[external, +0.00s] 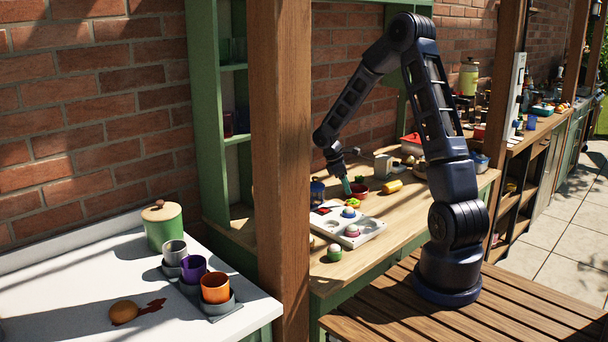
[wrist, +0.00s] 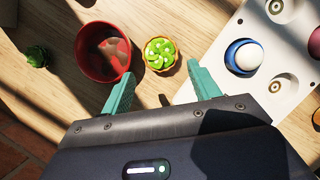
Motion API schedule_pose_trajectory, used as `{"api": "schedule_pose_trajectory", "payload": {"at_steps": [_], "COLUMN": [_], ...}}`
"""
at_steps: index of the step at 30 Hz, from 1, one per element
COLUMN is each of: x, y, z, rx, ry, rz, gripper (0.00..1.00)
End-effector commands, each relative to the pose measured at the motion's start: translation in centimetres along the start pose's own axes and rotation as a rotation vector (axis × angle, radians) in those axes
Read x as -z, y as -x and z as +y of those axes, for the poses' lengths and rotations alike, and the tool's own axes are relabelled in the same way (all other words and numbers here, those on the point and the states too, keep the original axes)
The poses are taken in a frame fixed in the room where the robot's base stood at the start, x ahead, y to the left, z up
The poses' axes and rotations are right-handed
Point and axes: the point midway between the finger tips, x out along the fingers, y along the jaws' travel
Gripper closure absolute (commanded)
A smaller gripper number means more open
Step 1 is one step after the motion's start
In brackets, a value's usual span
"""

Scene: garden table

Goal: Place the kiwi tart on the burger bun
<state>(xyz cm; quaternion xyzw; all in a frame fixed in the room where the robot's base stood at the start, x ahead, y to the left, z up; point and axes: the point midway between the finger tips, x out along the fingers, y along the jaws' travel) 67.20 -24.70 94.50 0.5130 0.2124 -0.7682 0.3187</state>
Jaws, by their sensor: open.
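The kiwi tart (wrist: 160,54), a small golden crust with green slices on top, sits on the wooden table in the wrist view. It also shows in the external view (external: 352,202). My gripper (wrist: 163,90) has two green fingers, open and empty; in the wrist view the tart lies just beyond the gap between the fingertips. In the external view my gripper (external: 347,186) points down close above the tart.
A red bowl (wrist: 103,51) stands just left of the tart. A small green plant-like item (wrist: 36,56) is farther left. A yellow item (external: 392,186) lies on the table.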

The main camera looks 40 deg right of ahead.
Motion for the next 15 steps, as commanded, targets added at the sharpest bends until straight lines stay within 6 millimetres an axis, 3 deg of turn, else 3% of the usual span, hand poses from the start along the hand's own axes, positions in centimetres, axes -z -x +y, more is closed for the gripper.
{"api": "schedule_pose_trajectory", "payload": {"at_steps": [6,15], "x": [0.1,-0.2], "y": [3.8,6.1], "z": [0.0,-0.3], "rx": [-0.003,-0.005], "ry": [-0.001,-0.007], "rz": [0.001,0.002], "gripper": [0.39,0.39]}}
